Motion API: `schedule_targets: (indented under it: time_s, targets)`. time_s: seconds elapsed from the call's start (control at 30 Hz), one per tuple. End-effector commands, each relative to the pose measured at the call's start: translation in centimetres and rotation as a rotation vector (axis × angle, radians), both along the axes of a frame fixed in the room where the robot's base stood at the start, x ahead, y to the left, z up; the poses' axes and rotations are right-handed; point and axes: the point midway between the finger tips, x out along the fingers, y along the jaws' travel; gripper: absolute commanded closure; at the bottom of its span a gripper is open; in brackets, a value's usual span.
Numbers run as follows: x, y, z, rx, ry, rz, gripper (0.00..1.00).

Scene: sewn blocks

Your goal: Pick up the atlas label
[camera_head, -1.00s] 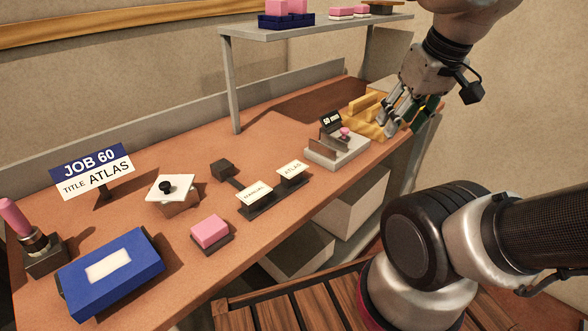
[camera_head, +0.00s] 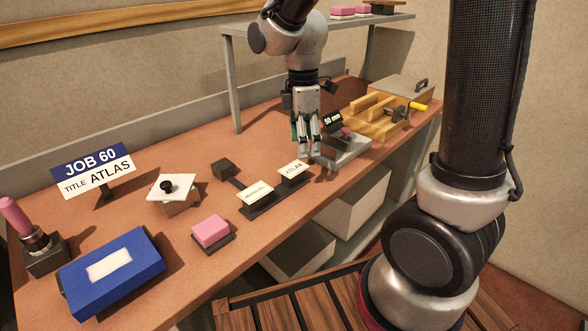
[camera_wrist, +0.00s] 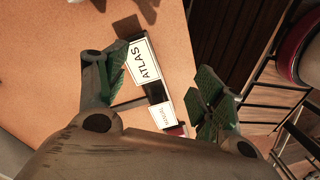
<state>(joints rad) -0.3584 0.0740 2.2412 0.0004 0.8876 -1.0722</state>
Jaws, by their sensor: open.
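The atlas label (camera_head: 293,168) is a small white card with black lettering, standing on a dark stand near the bench's front edge. It also shows in the wrist view (camera_wrist: 143,62), between my fingers. My gripper (camera_head: 316,152) is open and empty, a little to the right of the label and above the bench in the head view. Its green-padded fingers (camera_wrist: 160,92) spread on both sides of the label in the wrist view, apart from it. The manual label (camera_head: 255,192) sits on the left part of the same stand.
A pink block (camera_head: 211,231), a blue box (camera_head: 110,270) and a job sign (camera_head: 93,172) are to the left.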

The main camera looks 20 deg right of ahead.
Motion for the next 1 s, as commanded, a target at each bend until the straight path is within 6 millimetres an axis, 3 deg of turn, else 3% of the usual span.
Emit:
schedule_targets:
  time_s: [0.1,0.3,0.57,0.9,1.0]
  targets:
    - [1.9,0.6,0.7,0.026,-0.038,0.298,0.32]
    - [2.3,0.7,0.8,0.038,-0.050,0.579,0.32]
    - [2.2,0.8,-1.8,0.039,-0.046,0.614,0.32]
    - [2.4,1.9,-6.5,0.038,-0.047,0.611,0.32]
    - [2.4,1.8,-7.0,0.038,-0.048,0.611,0.32]
